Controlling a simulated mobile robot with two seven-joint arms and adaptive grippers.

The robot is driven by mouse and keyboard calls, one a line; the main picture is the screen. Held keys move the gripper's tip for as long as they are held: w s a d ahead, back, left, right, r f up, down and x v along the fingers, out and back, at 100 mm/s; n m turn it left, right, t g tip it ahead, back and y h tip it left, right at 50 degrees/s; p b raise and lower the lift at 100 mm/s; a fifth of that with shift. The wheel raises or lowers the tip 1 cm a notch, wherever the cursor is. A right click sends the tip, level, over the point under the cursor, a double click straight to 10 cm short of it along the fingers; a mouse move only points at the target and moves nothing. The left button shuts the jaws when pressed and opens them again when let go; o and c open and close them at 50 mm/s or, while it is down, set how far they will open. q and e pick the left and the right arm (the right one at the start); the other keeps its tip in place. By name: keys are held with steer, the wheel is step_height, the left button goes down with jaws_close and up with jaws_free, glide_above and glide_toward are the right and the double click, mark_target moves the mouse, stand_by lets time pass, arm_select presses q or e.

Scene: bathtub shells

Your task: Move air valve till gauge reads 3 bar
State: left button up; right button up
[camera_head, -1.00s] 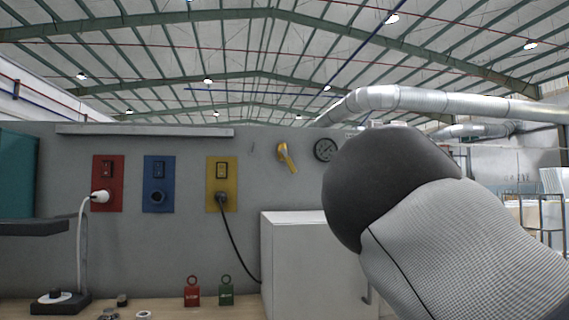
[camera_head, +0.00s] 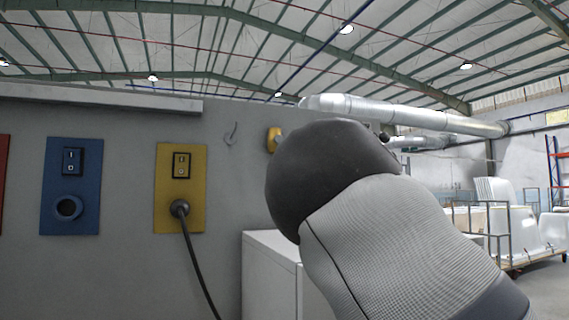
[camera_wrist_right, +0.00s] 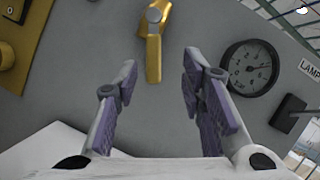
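The yellow air valve handle (camera_wrist_right: 154,55) hangs from a grey pivot on the wall, ahead of my right gripper in the right wrist view. In the head view only a bit of the valve (camera_head: 273,139) shows beside my right arm. My right gripper (camera_wrist_right: 160,88) is open, its purple-padded fingers apart and nothing between them. The handle's lower end lies just beyond the gap between the fingertips. The round pressure gauge (camera_wrist_right: 250,68) is right of the fingers; its reading is too small to tell. In the head view my arm hides the gauge and right gripper. My left gripper is out of view.
A yellow socket panel (camera_head: 181,220) with a plugged black cable and a blue panel (camera_head: 71,215) are on the wall to the left. A white cabinet (camera_head: 270,270) stands below the valve. A black box (camera_wrist_right: 288,113) is below the gauge.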

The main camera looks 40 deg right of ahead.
steer(key=w, duration=0.5)
steer(key=w+r, duration=0.1)
steer(key=w, duration=0.1)
steer(key=shift+w+d+b, duration=0.25)
steer(key=shift+d+b, duration=0.1)
steer(key=shift+b, duration=0.05)
steer(key=shift+w+r, duration=0.15)
steer(key=shift+r, duration=0.05)
jaws_close()
